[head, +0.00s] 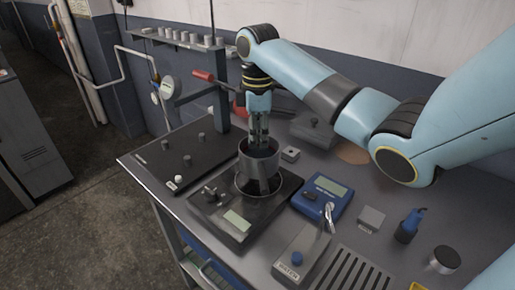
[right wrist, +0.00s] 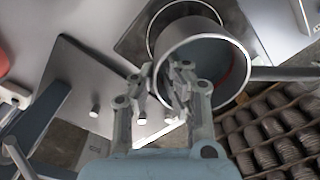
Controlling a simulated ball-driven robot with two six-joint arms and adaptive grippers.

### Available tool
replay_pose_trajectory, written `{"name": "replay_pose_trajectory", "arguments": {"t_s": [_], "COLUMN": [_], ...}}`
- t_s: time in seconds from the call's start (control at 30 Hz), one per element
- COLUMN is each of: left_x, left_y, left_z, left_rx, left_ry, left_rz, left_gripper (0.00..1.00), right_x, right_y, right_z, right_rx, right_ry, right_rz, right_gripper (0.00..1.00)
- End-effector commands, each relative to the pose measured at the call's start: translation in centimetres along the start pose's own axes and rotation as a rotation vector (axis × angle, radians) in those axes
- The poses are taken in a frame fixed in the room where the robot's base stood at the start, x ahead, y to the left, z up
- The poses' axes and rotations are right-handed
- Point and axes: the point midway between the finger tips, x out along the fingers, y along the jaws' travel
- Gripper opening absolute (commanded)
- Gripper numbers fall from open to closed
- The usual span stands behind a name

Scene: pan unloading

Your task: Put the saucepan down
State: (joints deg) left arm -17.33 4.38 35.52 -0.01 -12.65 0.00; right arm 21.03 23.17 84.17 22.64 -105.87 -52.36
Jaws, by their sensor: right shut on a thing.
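The grey metal saucepan (head: 258,172) is upright at, or just above, the round ring on a black hotplate-like unit (head: 232,232); I cannot tell whether it touches. My right gripper (head: 259,137) points down at the pan's rim and is shut on its wall. In the right wrist view my fingers (right wrist: 175,85) pinch the near left rim of the saucepan (right wrist: 222,48), and its handle (right wrist: 285,73) sticks out to the right. A round ring shows partly behind the pan there. My left gripper is not in view.
A dark panel with knobs (head: 180,160) lies left of the unit. A red-handled stand rises behind.

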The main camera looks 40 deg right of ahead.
Motion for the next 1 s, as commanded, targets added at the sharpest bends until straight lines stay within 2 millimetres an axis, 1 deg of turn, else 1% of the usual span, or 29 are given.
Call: {"name": "replay_pose_trajectory", "arguments": {"t_s": [0.1, 0.23, 0.33, 0.63, 0.67, 0.83, 1.0], "left_x": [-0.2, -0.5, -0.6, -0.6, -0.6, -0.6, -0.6], "left_y": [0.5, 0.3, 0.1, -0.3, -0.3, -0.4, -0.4], "left_z": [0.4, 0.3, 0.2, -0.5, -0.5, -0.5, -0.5], "left_rx": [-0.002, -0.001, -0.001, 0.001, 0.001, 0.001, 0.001], "left_ry": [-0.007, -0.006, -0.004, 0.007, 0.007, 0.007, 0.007], "left_rz": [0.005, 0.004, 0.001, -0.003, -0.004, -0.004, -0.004], "left_gripper": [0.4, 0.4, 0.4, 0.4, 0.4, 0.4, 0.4], "right_x": [0.9, 2.9, 3.9, 4.2, 4.2, 4.2, 4.2], "right_y": [0.0, 0.0, 0.1, 0.1, 0.1, 0.1, 0.1], "right_z": [-0.2, -0.2, -0.2, -0.2, -0.2, -0.1, -0.1], "right_rx": [-0.001, 0.0, -0.001, -0.001, -0.001, -0.001, -0.001], "right_ry": [-0.001, -0.001, -0.001, 0.0, -0.001, -0.001, -0.001], "right_rz": [-0.003, -0.003, 0.0, 0.002, 0.001, 0.001, 0.001], "right_gripper": [0.0, 0.0, 0.0, 0.0, 0.1, 0.32, 0.32]}}
